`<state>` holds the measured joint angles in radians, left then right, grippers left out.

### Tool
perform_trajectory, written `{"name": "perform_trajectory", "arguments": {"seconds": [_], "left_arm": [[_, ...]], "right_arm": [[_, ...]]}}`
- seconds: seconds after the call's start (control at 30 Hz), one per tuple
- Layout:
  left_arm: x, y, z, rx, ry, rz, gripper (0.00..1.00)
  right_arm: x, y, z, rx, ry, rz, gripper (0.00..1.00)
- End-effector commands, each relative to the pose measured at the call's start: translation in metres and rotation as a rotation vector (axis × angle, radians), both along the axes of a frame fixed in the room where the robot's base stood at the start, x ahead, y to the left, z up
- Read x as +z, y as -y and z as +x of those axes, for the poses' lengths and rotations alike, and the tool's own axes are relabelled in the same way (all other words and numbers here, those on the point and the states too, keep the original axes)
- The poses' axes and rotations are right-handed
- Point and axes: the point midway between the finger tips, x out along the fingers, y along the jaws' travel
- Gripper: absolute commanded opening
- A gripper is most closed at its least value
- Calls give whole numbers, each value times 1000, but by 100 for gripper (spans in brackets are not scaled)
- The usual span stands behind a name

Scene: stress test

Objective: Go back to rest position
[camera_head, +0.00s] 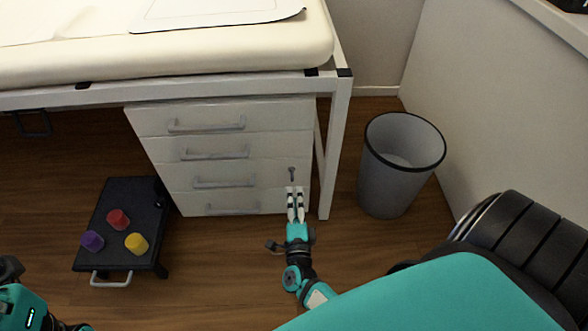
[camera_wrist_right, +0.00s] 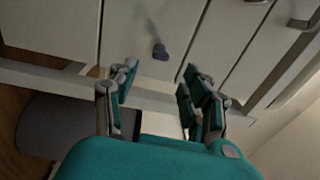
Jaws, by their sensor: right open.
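My right gripper (camera_head: 295,194) is open and empty in front of the lower right side of the white drawer cabinet (camera_head: 240,123), close to a small grey key or knob (camera_head: 291,170). In the right wrist view its teal-padded fingers (camera_wrist_right: 158,100) are spread apart, with the grey knob (camera_wrist_right: 160,51) beyond them on the pale drawer fronts. Whether any finger touches the cabinet I cannot tell. Part of my left arm shows at the lower left of the head view; its fingers are not visible.
A black step stool (camera_head: 124,195) with red (camera_head: 118,219), purple (camera_head: 92,240) and yellow (camera_head: 136,243) pieces stands at left. A grey bin (camera_head: 384,180) stands right of the cabinet. A cream padded table (camera_head: 200,55) is above. Wooden floor (camera_head: 215,265) is clear between stool and right arm.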

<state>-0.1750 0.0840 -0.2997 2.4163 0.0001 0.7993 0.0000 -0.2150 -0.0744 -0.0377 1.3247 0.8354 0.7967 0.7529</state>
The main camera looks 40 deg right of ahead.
Motion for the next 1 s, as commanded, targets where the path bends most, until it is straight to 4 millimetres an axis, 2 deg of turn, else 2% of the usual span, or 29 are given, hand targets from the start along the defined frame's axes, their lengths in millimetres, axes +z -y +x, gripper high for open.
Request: {"name": "perform_trajectory", "arguments": {"seconds": [0.13, 0.63, 0.73, 0.77, 0.87, 0.97, 1.0], "left_arm": [[0, 0, 0, 0, 1, 0, 40], [0, 0, 0, 0, 2, -2, 40], [1, 0, 0, 0, 0, -1, 40], [1, 0, 0, 0, -3, -1, 40], [0, 0, 0, 0, -11, -2, 40], [-1, -1, -1, -1, -23, -2, 40], [-1, -1, -1, -1, -27, -3, 40]], "right_arm": [[0, -5, -8, 0, 1, 1, 48], [0, -5, -8, 1, 1, -1, 48], [10, -7, -6, 7, 13, -24, 48], [18, -8, -4, 13, 23, -42, 48], [62, -15, 3, 37, 79, -149, 48], [130, -30, 7, 58, 167, -318, 48], [161, -37, 5, 61, 208, -395, 48]]}}
